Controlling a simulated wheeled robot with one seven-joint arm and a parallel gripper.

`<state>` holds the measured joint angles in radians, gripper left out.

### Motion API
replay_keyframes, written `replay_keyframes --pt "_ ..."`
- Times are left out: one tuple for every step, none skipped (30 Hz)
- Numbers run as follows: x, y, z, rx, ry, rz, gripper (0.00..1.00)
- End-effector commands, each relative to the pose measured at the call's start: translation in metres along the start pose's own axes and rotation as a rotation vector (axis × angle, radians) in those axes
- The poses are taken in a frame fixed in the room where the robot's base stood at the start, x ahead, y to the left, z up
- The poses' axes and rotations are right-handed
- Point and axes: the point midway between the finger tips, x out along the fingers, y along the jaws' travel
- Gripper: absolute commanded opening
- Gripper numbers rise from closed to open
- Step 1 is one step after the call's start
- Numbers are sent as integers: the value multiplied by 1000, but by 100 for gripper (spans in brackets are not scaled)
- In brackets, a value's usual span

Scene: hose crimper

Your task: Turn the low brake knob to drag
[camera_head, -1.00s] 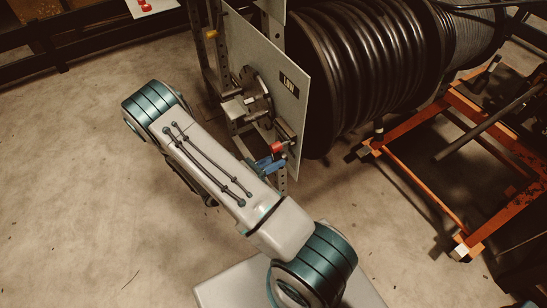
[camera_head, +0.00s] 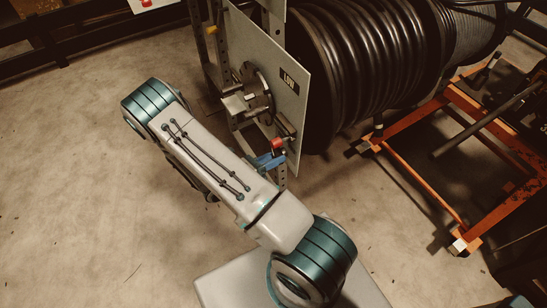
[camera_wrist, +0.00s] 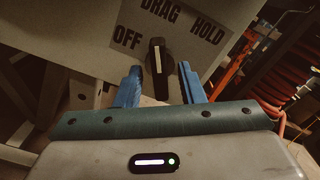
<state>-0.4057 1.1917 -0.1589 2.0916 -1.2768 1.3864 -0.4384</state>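The brake knob (camera_wrist: 158,62) is black with a white stripe and stands out from a grey panel (camera_wrist: 60,25) in the wrist view. Around it are the labels OFF (camera_wrist: 127,37) at the left, DRAG (camera_wrist: 162,11) above and HOLD (camera_wrist: 210,33) at the right. The stripe runs upward, roughly toward DRAG. My gripper (camera_wrist: 160,80) is open, with one blue finger on each side of the knob and visible gaps between. Its blue fingers also show in the head view (camera_head: 268,161), below the panel marked LOW (camera_head: 289,79). I cannot make out the knob there.
A large black hose reel (camera_head: 370,60) stands behind the panel. An orange frame (camera_head: 420,185) is at the right. A flanged metal hub (camera_head: 258,92) and a red part (camera_head: 278,145) sit near my gripper. The floor at the left is open.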

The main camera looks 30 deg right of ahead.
Motion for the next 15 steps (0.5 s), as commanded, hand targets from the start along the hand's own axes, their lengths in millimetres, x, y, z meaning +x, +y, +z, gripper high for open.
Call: replay_keyframes --pt "0 0 0 1 -1 0 35" --pt "0 0 1 1 -1 0 35" --pt "0 0 1 1 -1 -1 35" --pt "-1 0 1 1 -1 -1 35" --pt "-3 0 1 2 -1 -1 35" --pt "-6 0 2 2 -2 0 35" --pt "-10 0 2 2 -2 1 35" --pt "-14 1 2 2 -3 3 35" --pt "-20 0 2 2 -2 3 35" --pt "-26 0 2 2 -2 4 35" --pt "-33 0 2 1 -2 5 35" --pt "-42 0 2 3 -3 5 35" --pt "-49 0 2 3 -3 5 35" --pt "-56 0 2 3 -2 6 35" --pt "-66 0 2 2 -2 5 35"
